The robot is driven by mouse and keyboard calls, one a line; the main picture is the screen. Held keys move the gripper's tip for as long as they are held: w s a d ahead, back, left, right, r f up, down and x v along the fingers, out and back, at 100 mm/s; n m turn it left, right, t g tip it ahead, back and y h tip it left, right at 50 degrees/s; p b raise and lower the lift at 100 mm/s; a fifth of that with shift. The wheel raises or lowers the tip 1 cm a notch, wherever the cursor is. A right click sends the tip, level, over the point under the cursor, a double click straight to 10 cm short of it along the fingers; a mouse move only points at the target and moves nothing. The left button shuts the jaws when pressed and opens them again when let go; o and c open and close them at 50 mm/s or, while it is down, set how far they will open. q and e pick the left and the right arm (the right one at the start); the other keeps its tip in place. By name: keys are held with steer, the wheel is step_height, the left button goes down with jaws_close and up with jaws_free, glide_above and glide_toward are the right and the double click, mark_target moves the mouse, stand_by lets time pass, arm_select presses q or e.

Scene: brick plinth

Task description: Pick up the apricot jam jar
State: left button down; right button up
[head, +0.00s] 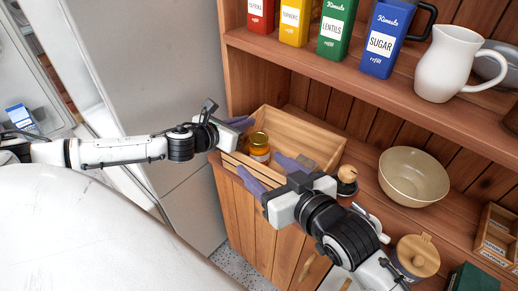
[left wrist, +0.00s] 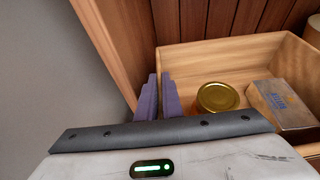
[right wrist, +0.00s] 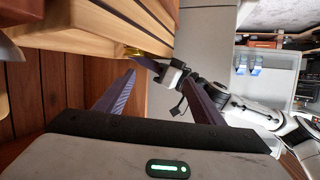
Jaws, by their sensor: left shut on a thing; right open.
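An amber jar with a gold lid and a pale label (head: 260,147) stands upright inside a wooden crate (head: 310,130); the label is too small to read. In the left wrist view the jar's lid (left wrist: 218,97) lies right of my fingers. My left gripper (head: 243,130) is shut on the crate's left wall (left wrist: 190,52), apart from the jar. In the right wrist view only a sliver of the gold lid (right wrist: 132,52) shows beyond my right gripper (right wrist: 162,72).
A box with blue print (left wrist: 280,103) lies in the crate beside the jar. A beige bowl (head: 413,177) stands right of the crate. A wooden-lidded jar (head: 416,257) stands nearer. The upper shelf holds a blue sugar tin (head: 385,40) and a white pitcher (head: 448,65).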

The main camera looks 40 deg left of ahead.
steer(key=h, duration=0.1)
glide_toward(264, 145)
steer(key=shift+s+d+r+t, duration=0.3)
steer(key=shift+s+d+r, duration=0.3)
steer(key=shift+s+r, duration=0.3)
steer(key=x, duration=1)
steer(key=shift+w+f, duration=0.25)
steer(key=shift+f, duration=0.1)
steer(key=shift+w+a+f, duration=0.3)
steer(key=shift+w+a, duration=0.05)
steer(key=shift+a, duration=0.2)
steer(key=shift+d+f, duration=0.1)
steer(key=shift+f, duration=0.05)
steer(key=shift+c, duration=0.3)
jaws_close()
step_height(264, 145, up, 11)
steer(key=shift+f, duration=0.2)
